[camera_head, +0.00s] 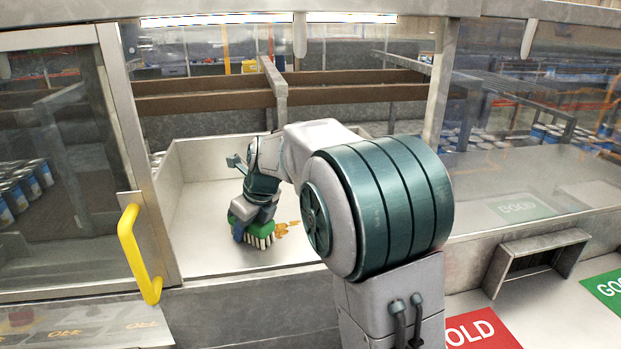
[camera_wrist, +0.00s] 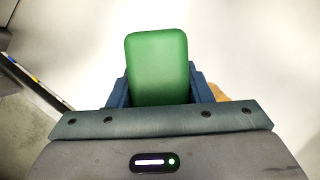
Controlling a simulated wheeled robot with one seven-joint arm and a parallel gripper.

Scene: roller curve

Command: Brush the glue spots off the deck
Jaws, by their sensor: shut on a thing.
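My gripper (camera_head: 254,216) is shut on a green brush with pale bristles (camera_head: 262,242), held low at the deck (camera_head: 210,258). The bristles point down and seem to meet the deck; exact contact is hard to tell. In the wrist view the brush's green body (camera_wrist: 158,68) sits between my blue fingers. Orange-brown glue spots (camera_head: 281,230) lie on the deck just right of the brush. Part of a glue spot (camera_wrist: 217,92) also shows beside the right finger in the wrist view. My arm hides the deck's right part.
Low metal walls (camera_head: 180,165) surround the deck. A clear panel with a yellow handle (camera_head: 138,255) stands at the left. A brown rail (camera_head: 200,103) runs behind. Red HOLD (camera_head: 480,330) and green (camera_head: 607,288) mats lie at the front right.

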